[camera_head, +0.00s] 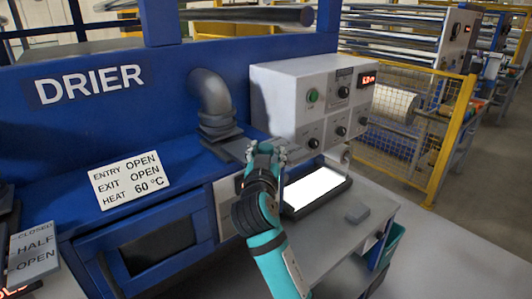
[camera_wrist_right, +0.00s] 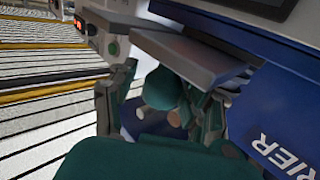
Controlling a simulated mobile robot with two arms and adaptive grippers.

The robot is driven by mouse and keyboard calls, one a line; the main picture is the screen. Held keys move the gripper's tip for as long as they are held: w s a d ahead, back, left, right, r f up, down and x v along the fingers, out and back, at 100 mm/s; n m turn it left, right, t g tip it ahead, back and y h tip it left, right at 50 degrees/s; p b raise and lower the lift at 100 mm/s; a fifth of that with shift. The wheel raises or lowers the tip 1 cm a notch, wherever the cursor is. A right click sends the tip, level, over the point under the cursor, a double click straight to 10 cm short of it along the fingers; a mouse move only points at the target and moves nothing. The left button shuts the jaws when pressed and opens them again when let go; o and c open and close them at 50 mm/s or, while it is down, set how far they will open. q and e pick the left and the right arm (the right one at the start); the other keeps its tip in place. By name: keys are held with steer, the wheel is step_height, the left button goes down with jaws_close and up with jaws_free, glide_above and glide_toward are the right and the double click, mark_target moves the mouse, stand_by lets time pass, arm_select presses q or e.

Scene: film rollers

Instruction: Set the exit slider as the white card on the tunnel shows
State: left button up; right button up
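The white card (camera_head: 129,179) leans on the blue drier tunnel and reads ENTRY OPEN, EXIT OPEN, HEAT 60 °C. My right gripper (camera_head: 266,150) is at the tunnel's right end, beside a grey plate (camera_head: 236,149) below the bent pipe. Its fingers hide part of what is there, so I cannot make out the exit slider's setting. In the right wrist view, the fingers of my right gripper (camera_wrist_right: 163,100) stand apart under grey plates (camera_wrist_right: 190,58). A round teal shape (camera_wrist_right: 163,88) shows between them; I cannot tell what it is. My left gripper is not in view.
A grey control box (camera_head: 312,98) with knobs and a red display stands behind the gripper. A CLOSED, HALF, OPEN plate (camera_head: 35,250) is at lower left. A yellow fence (camera_head: 452,140) stands right.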

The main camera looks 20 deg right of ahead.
steer(key=shift+o, duration=0.6)
steer(key=shift+s+r, duration=0.1)
steer(key=shift+w, duration=0.2)
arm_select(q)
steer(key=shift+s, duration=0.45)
arm_select(e)
step_height(320, 180, up, 10)
steer(key=shift+s, duration=0.1)
